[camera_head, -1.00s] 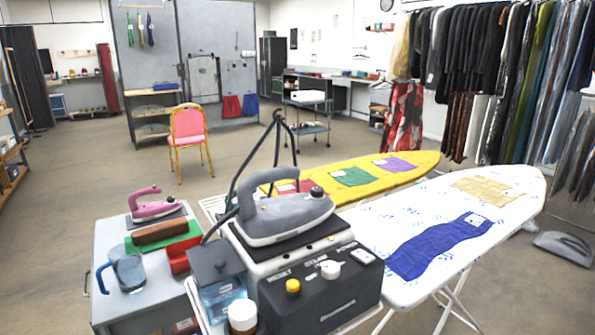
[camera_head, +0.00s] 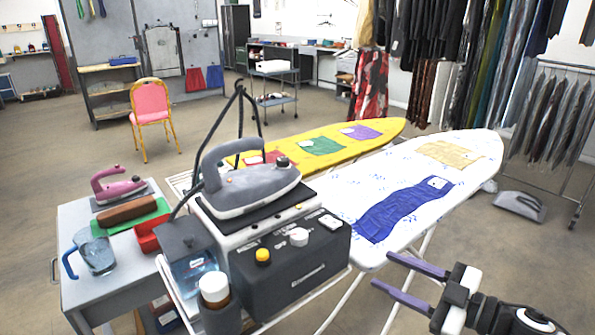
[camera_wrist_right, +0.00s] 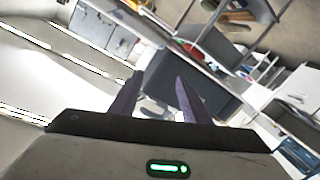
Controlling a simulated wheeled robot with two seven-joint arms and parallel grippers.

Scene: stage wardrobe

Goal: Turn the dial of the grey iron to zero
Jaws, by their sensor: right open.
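The grey iron (camera_head: 250,185) rests on top of a black and white steam station (camera_head: 290,265). A small dark round dial (camera_head: 282,162) shows on the iron's upper front; its setting is too small to read. The station's front panel has a white knob (camera_head: 299,237), a yellow button (camera_head: 263,256) and a white switch (camera_head: 329,222). My right gripper (camera_head: 383,270) is open and empty, in front of the white ironing board, to the right of the station and apart from it. Its two dark fingers (camera_wrist_right: 159,76) show in the right wrist view. My left gripper is not in view.
A white ironing board (camera_head: 450,190) with a blue cloth and a yellow ironing board (camera_head: 270,148) stand behind the station. A bottle (camera_head: 214,290) stands beside it. A side table (camera_head: 90,215) at left holds a pink iron (camera_head: 118,186) and a jug (camera_head: 97,255).

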